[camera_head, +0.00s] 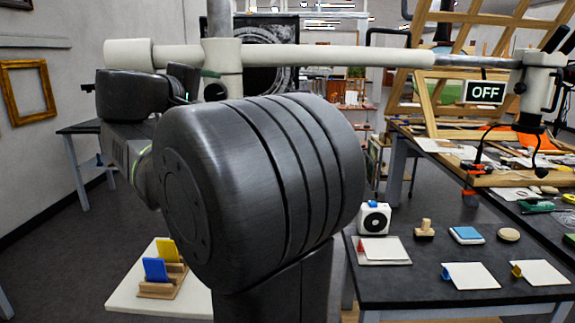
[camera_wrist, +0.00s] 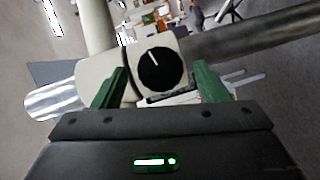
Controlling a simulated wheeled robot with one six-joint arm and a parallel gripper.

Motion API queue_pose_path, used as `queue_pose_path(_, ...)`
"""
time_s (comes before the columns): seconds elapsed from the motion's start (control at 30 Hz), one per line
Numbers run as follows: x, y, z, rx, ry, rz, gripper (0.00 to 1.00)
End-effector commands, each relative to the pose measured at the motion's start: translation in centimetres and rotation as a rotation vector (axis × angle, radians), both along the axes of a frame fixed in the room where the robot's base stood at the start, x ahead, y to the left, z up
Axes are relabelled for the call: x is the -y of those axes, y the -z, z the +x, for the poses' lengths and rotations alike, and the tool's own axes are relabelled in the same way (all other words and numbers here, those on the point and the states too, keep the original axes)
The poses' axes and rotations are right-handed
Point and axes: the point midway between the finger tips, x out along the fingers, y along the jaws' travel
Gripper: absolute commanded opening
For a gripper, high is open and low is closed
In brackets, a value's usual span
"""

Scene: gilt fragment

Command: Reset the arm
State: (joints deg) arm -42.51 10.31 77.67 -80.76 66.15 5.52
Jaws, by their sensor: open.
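A boom arm (camera_head: 330,55), a pale horizontal tube, runs across the head view. It passes a pale clamp (camera_head: 222,68) on an upright post and ends at the right in a pale instrument head (camera_head: 540,85). A black "OFF" sign (camera_head: 485,92) shows near that head. In the wrist view a black round knob (camera_wrist: 162,68) with a white pointer mark sits on a pale housing (camera_wrist: 105,50). My gripper (camera_wrist: 158,76) is open, its green fingers on either side of the knob; contact cannot be told. In the head view my arm mostly hides the gripper.
A dark table (camera_head: 430,285) at the right holds cards on stands, a stamp (camera_head: 425,229), a blue pad (camera_head: 466,235) and a white box with a dial (camera_head: 374,217). A pale board (camera_head: 125,295) at lower left holds yellow and blue cards. A wooden frame stands behind.

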Motion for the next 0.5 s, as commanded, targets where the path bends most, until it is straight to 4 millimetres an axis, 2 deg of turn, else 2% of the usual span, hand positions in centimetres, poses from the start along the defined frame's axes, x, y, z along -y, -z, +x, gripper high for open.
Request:
queue_pose_path(0.2,-1.6,-0.4,-3.5,0.0,-0.005,0.0,0.68)
queue_pose_path(0.5,-3.4,-1.0,-7.7,0.0,-0.004,0.0,0.68)
